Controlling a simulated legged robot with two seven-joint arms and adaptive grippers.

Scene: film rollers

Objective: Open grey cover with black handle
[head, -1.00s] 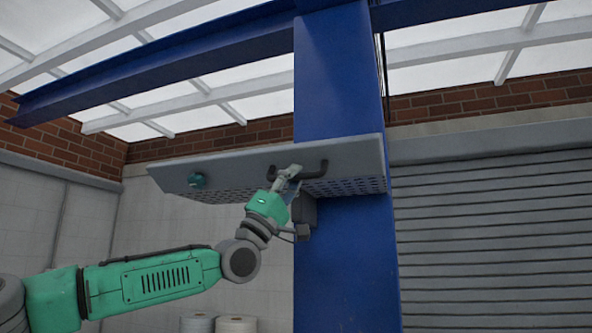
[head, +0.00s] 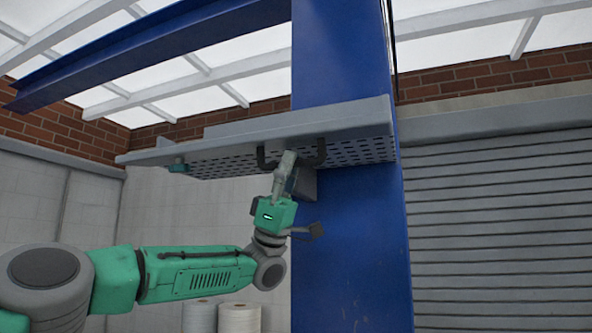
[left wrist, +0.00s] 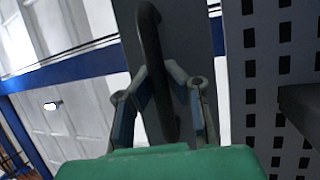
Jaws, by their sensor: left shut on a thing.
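The grey cover (head: 230,133) is a long flat panel, raised and tilted so its front edge stands up and out, in front of the blue column. Its black handle (head: 321,152) is a bar on the cover's front face, partly hidden by my gripper. My left gripper (head: 287,160) reaches up from below and is shut on the handle. In the left wrist view the handle (left wrist: 150,30) runs between the two fingers (left wrist: 160,95). My right gripper is not in view.
A perforated grey panel (head: 350,151) shows beneath the cover, with a blue column (head: 350,240) behind. White rolls (head: 240,318) stand below. A grey shutter (head: 500,230) is at right.

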